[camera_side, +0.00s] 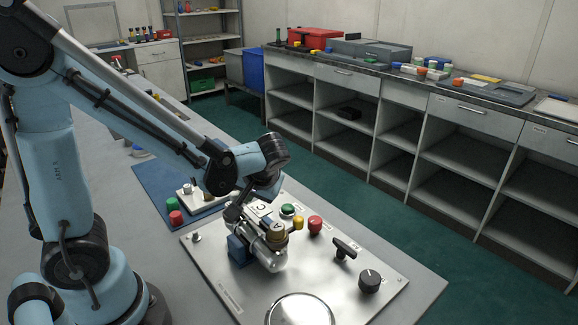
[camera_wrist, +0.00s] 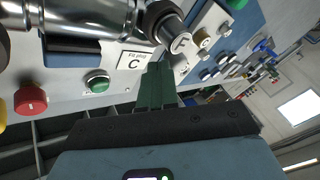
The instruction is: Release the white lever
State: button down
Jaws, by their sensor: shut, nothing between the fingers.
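The air panel (camera_side: 215,262) is a pale metal plate on the table. I cannot pick out a white lever for certain. A shiny metal cylinder fitting (camera_side: 270,255) with a blue block (camera_side: 239,250) stands on the panel; it also fills the upper left of the wrist view (camera_wrist: 85,18). In the side view my wrist is over the panel's back left, and the fingertips are hard to see there.
A green button (camera_wrist: 97,82), a red knob (camera_wrist: 31,100) and a yellow knob (camera_side: 298,223) lie close to my gripper. A black T-handle (camera_side: 344,248) and a black dial (camera_side: 369,281) stand at the panel's right. A round gauge (camera_side: 301,310) is at the front.

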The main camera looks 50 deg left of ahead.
jog(key=shift+s, duration=0.1)
jog(key=shift+s+d, duration=0.5)
jog(key=shift+d, duration=0.05)
jog(key=shift+w+d, duration=0.35)
jog(key=shift+d, duration=0.05)
jog(key=d, duration=0.1)
jog(key=w+d, duration=0.1)
jog(key=d, duration=0.1)
jog(key=shift+w+r, duration=0.25)
jog(key=shift+w, duration=0.1)
jog(key=v, duration=0.9)
jog(key=shift+r, duration=0.2)
